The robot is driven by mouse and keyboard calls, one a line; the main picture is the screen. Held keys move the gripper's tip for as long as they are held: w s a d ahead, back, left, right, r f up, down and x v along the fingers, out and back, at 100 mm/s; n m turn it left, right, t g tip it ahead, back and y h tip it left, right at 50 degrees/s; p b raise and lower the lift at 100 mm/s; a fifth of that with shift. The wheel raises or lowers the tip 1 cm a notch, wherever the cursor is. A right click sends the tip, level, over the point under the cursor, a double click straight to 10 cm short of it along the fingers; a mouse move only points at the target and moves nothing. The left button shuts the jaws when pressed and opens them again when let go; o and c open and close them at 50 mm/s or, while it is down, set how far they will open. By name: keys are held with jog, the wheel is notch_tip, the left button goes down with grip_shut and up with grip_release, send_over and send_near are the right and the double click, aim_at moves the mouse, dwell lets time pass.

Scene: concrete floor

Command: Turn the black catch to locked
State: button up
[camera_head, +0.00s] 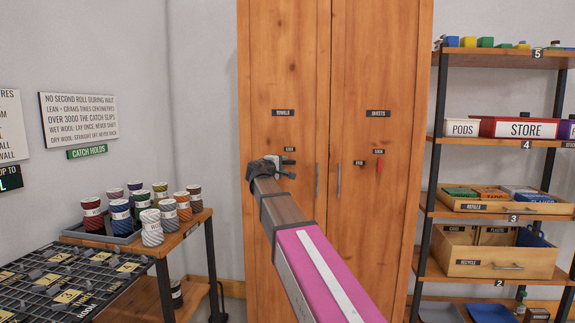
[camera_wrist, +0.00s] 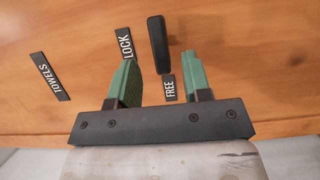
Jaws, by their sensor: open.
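The black catch (camera_wrist: 157,42) is a bar on the cabinet's left door. In the wrist view its lower end is close to the FREE label (camera_wrist: 168,89), roughly in line with it. The LOCK label (camera_wrist: 125,43) lies to its left in that view and also shows in the head view (camera_head: 289,149). My gripper (camera_wrist: 158,66) is open with green fingers, one on each side of the catch's lower end as seen there. Whether they touch it I cannot tell.
The right door has a red catch (camera_head: 379,166) with its own labels, and door handles (camera_head: 317,180) flank the middle seam. A shelf unit (camera_head: 430,180) stands right. A green CATCH HOLDS sign (camera_head: 87,152) hangs on the wall.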

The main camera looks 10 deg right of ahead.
aim_at(287, 163)
jog(key=shift+x, duration=2.05)
grip_shut()
